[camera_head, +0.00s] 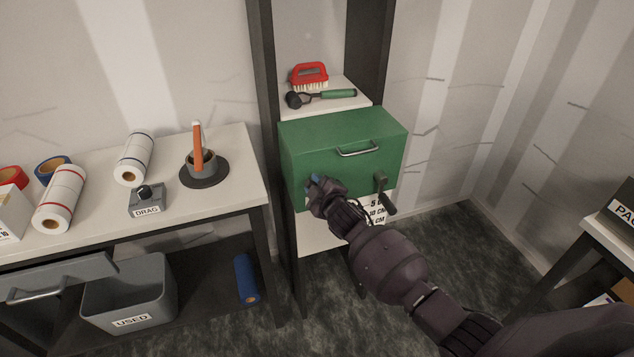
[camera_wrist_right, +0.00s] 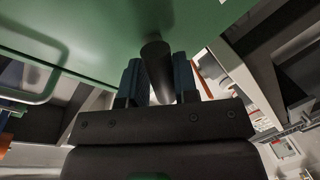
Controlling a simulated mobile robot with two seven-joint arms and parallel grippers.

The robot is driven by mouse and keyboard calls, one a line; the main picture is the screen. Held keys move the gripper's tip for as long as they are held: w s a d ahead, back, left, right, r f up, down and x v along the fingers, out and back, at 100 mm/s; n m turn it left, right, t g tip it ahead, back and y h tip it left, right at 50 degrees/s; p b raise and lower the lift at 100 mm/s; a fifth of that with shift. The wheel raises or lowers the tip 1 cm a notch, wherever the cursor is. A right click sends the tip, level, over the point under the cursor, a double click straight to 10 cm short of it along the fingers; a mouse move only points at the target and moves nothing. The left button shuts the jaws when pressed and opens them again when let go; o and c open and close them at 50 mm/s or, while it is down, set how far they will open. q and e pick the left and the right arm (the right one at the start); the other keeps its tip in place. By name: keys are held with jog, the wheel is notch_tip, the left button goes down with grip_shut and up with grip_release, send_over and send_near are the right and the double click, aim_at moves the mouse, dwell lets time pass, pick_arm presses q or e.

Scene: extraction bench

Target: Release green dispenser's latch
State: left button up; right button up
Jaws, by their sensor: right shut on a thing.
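The green dispenser (camera_head: 345,140) is a box on the narrow rack, with a grey bar handle (camera_head: 358,152) on its front; its green surface also fills the top of the right wrist view (camera_wrist_right: 90,25). A dark latch lever (camera_head: 381,186) hangs at the front's lower right. My right gripper (camera_head: 315,182) is at the front's lower left. In the right wrist view its two fingers are shut on a dark round latch knob (camera_wrist_right: 158,68) that sticks out from the green front. In the head view my gripper hides this knob. My left gripper is in neither view.
A red brush (camera_head: 309,76) and a green-handled tool (camera_head: 338,94) lie on the shelf above the dispenser. A white bench (camera_head: 225,150) with rolls and a DRAG box (camera_head: 147,205) is left. A table (camera_head: 606,237) is at the right edge.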

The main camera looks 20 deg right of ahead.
jog(key=n, duration=0.1)
jog(key=n+h, duration=0.1)
jog(key=n, duration=0.1)
jog(key=shift+a+f, duration=0.2)
jog(key=shift+f, duration=0.1)
jog(key=shift+s+f+n+h, duration=0.15)
jog(key=shift+n+h, duration=0.35)
jog(key=shift+n, duration=1)
jog(key=shift+f, duration=0.1)
jog(key=o, duration=0.9)
jog(key=s, duration=0.3)
jog(key=s+r, duration=0.1)
jog(key=s, duration=0.3)
jog(key=s+r+p, duration=0.1)
jog(key=s, duration=0.2)
jog(key=shift+s+d+r, duration=0.15)
jog(key=shift+s, duration=0.05)
